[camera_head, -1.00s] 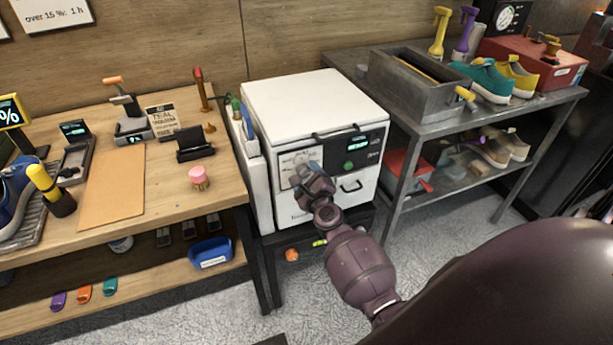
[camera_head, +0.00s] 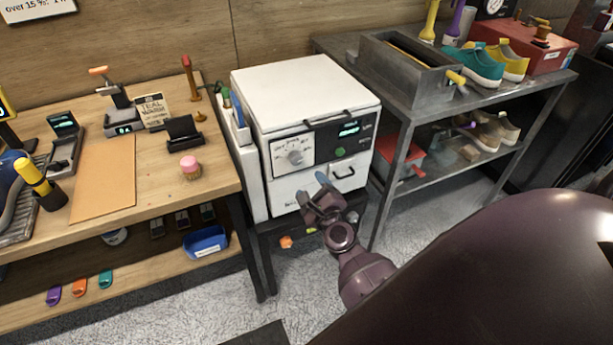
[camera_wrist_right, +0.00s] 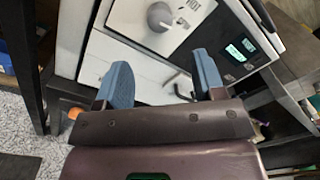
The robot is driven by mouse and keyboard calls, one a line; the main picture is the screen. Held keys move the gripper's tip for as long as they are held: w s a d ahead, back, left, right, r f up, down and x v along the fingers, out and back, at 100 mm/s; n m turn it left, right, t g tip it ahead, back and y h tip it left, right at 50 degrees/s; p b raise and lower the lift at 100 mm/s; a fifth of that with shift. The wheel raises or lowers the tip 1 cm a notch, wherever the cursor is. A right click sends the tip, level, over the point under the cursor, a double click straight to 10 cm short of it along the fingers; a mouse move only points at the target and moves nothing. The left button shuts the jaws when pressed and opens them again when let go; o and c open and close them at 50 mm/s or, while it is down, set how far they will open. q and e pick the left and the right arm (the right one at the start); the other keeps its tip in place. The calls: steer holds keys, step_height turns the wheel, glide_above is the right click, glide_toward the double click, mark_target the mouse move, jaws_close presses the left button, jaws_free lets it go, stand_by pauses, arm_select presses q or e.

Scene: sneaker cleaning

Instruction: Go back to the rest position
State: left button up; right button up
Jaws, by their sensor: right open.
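My right gripper (camera_head: 318,190) is in front of the lower front of a white box-shaped machine (camera_head: 305,95). In the right wrist view the two blue fingertips (camera_wrist_right: 162,82) are wide apart with nothing between them. The machine's grey knob (camera_wrist_right: 159,16) and lit display (camera_wrist_right: 240,49) show beyond the fingers. In the head view its knob, green button and lower drawer with a dark handle are all visible, and the drawer looks shut. My left gripper does not show in either view.
A wooden bench (camera_head: 220,178) stands on the left with a brown mat (camera_head: 103,175), a pink-topped brush (camera_head: 190,167) and small tools.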

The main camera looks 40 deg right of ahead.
steer(key=shift+s+a, duration=0.2)
steer(key=shift+s, duration=0.4)
steer(key=s+a+f+n+g+y, duration=0.15)
steer(key=a+n+y, duration=0.4)
steer(key=n, duration=1.45)
steer(key=s+f+n+g, duration=0.1)
steer(key=s+f+n, duration=0.2)
steer(key=s, duration=0.3)
steer(key=s+a+f+n+g, duration=0.1)
steer(key=s+f+n+g, duration=0.1)
steer(key=s+n, duration=0.2)
steer(key=s+a+f+n+g, duration=0.1)
steer(key=s+f+n+g, duration=0.1)
steer(key=s, duration=0.6)
steer(key=shift+f+n+h, duration=0.45)
steer(key=shift+f+n, duration=0.35)
steer(key=shift+n, duration=0.1)
steer(key=shift+s, duration=0.1)
